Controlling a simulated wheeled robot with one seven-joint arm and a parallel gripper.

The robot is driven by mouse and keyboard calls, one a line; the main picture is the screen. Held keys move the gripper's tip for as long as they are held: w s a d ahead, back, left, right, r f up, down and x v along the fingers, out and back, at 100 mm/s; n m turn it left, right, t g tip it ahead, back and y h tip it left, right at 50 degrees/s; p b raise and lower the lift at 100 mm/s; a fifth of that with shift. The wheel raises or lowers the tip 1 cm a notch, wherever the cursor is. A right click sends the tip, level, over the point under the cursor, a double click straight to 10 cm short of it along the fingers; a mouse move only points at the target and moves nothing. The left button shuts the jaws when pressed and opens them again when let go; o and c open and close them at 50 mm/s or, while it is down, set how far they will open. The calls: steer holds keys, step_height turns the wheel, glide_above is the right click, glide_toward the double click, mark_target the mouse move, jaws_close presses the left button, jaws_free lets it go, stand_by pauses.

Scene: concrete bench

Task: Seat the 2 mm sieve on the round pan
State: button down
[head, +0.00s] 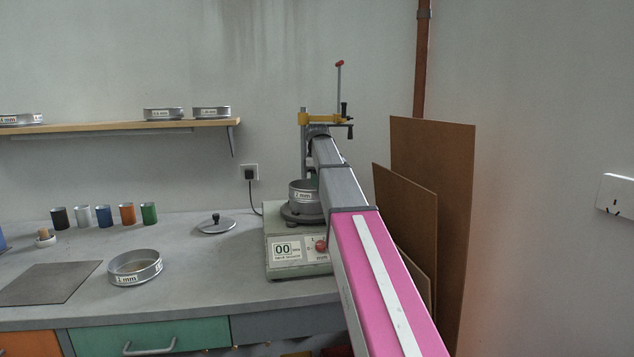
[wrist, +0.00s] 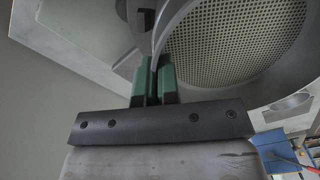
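The 2 mm sieve (head: 303,198), a grey metal ring with a white label, is at the top of the shaker, above a dark round base (head: 299,216). The round pan cannot be told apart from that base, nor can I see whether the sieve touches it. In the wrist view the sieve's perforated mesh (wrist: 235,40) fills the upper right. My gripper (wrist: 155,75) has its green fingers close together on both sides of the sieve's rim. In the head view my arm hides most of the gripper and the sieve's right side.
The shaker (head: 284,269) has a red knob and a clamp post (head: 303,150) behind the sieve. Another sieve (head: 136,268), a lid (head: 216,224), a grey mat (head: 48,283) and several coloured cups (head: 104,217) are on the bench. Brown boards (head: 432,200) lean at the right.

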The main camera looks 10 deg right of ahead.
steer(key=c, duration=1.3)
jaws_free()
steer(key=shift+o, duration=0.2)
step_height(320, 180, up, 10)
steer(key=shift+r, duration=0.4)
steer(key=shift+s, duration=0.1)
